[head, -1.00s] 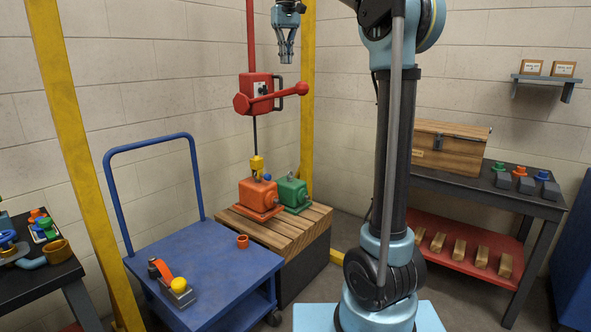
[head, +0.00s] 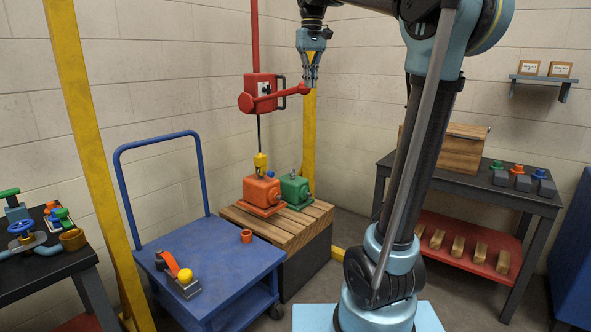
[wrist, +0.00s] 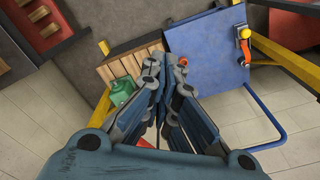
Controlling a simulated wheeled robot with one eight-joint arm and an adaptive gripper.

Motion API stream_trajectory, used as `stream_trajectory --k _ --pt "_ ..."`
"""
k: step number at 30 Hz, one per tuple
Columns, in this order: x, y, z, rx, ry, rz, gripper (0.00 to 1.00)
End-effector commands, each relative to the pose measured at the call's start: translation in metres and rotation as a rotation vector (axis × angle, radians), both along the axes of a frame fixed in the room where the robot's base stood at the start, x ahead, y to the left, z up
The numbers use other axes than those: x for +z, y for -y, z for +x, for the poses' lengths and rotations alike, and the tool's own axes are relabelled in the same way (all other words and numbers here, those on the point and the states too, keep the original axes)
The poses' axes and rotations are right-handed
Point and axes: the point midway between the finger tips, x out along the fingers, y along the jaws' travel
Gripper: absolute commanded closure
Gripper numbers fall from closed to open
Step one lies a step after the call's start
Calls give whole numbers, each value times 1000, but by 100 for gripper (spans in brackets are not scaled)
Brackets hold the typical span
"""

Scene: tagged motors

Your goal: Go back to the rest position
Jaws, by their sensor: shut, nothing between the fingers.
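My gripper (head: 310,80) hangs fingers down in the upper middle of the head view, in front of the yellow post. It is shut and empty, well above the wooden pallet. In the wrist view my gripper's fingers (wrist: 164,78) are together and partly cover the motors. A red-orange motor (head: 262,192) and a green motor (head: 294,190) stand on the slatted pallet (head: 298,235). The yellow hook (head: 260,161) of the red hoist (head: 262,92) hangs over the red-orange motor; I cannot tell whether it is attached.
A blue cart (head: 215,263) at the lower left holds an orange-strapped tool (head: 178,273) and a small orange ring (head: 246,236). A dark workbench (head: 545,205) with a wooden chest (head: 463,149) stands right, behind my arm. A yellow post (head: 95,150) rises at the left.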

Motion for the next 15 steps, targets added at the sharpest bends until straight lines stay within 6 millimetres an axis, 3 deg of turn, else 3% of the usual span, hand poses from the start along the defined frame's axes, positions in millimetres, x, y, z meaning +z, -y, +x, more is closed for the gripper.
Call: stream_trajectory --k 3,15 --pt "-33 23 -24 -30 15 4 100" --pt "-159 84 -109 -122 65 14 100"
